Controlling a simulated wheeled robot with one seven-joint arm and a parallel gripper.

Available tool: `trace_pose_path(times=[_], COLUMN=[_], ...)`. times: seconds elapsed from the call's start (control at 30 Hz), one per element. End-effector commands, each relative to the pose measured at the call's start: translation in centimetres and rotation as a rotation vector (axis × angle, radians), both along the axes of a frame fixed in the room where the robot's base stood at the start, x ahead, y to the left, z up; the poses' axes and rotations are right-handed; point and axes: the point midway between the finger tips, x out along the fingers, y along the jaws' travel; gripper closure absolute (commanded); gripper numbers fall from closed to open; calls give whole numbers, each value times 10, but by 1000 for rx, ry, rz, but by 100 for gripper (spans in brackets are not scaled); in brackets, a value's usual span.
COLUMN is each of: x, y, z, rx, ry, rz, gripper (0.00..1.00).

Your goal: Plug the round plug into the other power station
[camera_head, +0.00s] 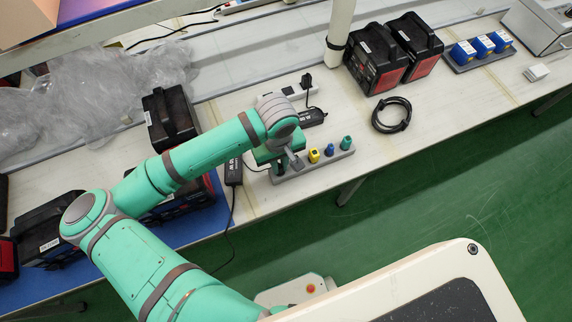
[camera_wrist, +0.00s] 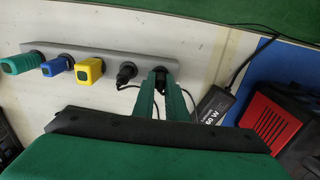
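A grey strip (camera_head: 320,164) holds a row of plugs below my arm. The strip (camera_wrist: 105,58) shows teal, blue, yellow and black plugs in the wrist view. A black plug (camera_wrist: 160,76) sits at its right end, between the green fingers of my gripper (camera_wrist: 162,82); whether they press on it is unclear. Another black plug (camera_wrist: 126,73) stands beside it with a cable. I cannot tell which is the round plug. In the head view my gripper (camera_head: 282,165) is at the strip's left end. Black-red power stations stand at right (camera_head: 375,58) and left (camera_head: 170,118).
A black adapter (camera_head: 233,170) lies left of the strip; another (camera_head: 312,117) lies behind it, near a white socket strip (camera_head: 292,94). A coiled black cable (camera_head: 391,114) lies right. A white post (camera_head: 340,35) rises behind.

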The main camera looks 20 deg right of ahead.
Motion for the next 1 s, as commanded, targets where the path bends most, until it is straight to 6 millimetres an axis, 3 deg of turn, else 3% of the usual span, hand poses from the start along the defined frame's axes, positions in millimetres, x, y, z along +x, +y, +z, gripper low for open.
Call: trace_pose_path(times=[1.0], x=[0], y=[-1], z=[41], rx=[0], ry=[0], rz=[-2], gripper=[100])
